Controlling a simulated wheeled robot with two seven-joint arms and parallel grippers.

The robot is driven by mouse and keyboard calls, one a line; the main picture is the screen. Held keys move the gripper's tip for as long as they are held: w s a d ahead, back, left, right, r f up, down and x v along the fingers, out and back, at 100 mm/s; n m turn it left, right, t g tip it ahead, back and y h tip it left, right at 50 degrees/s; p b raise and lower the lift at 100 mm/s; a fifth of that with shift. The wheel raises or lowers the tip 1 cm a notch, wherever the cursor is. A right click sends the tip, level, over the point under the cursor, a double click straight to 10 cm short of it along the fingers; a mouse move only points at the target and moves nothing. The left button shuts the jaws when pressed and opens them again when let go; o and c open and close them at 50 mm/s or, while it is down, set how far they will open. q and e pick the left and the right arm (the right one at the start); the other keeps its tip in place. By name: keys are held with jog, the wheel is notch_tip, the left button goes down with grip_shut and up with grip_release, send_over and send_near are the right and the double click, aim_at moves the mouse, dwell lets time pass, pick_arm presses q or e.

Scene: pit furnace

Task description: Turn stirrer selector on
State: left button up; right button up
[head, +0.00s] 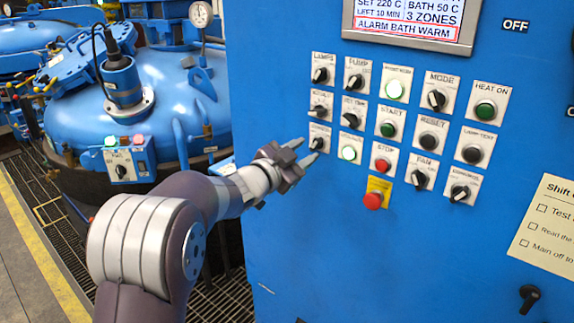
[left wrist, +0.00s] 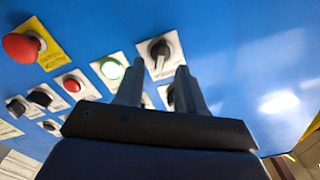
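A black selector knob on a white plate (head: 318,142) is at the lower left of the blue panel's control rows. Its small label is too blurred to read, so I cannot confirm it is the stirrer selector. The same knob (left wrist: 160,52) shows in the left wrist view, just beyond and between my fingertips. My left gripper (head: 305,151) is open, its two fingers apart and pointing at the panel beside this knob. I cannot tell whether a finger touches it. The fingers (left wrist: 158,78) look empty in the wrist view. My right gripper is not in view.
A lit green lamp (head: 349,152) is right of the knob, then a red stop button (head: 381,164). A red mushroom button (head: 373,200) on yellow sits below. Other selectors and buttons surround them. A blue furnace vessel (head: 180,105) stands left of the panel.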

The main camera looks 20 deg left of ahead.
pick_arm(q)
jog(key=b+v, duration=0.1)
jog(key=v, duration=0.8)
jog(key=shift+s, duration=0.3)
jog(key=shift+a+r, duration=0.1)
jog(key=a+f+n+g+y, duration=0.1)
jog(key=a+f+n+y, duration=0.3)
jog(key=a+f+y, duration=0.15)
jog(key=s+a+f+n+g+y, duration=0.1)
jog(key=s+f+n+g+y, duration=0.2)
jog(key=f, duration=0.4)
jog(key=s+f+n+g, duration=0.2)
jog(key=s+f+g, duration=0.3)
jog(key=s+f, duration=0.15)
jog(key=s+d+f+g+h, duration=0.1)
jog(key=s+d+f+g, duration=0.2)
jog(key=s+d+f, duration=0.1)
jog(key=s+d+f+n+g+h, duration=0.1)
jog(key=s+d+f+g, duration=0.2)
jog(key=s+d, duration=0.4)
jog(key=shift+s+f+g, duration=0.3)
jog(key=shift+s+f, duration=0.55)
jog(key=shift+s, duration=0.25)
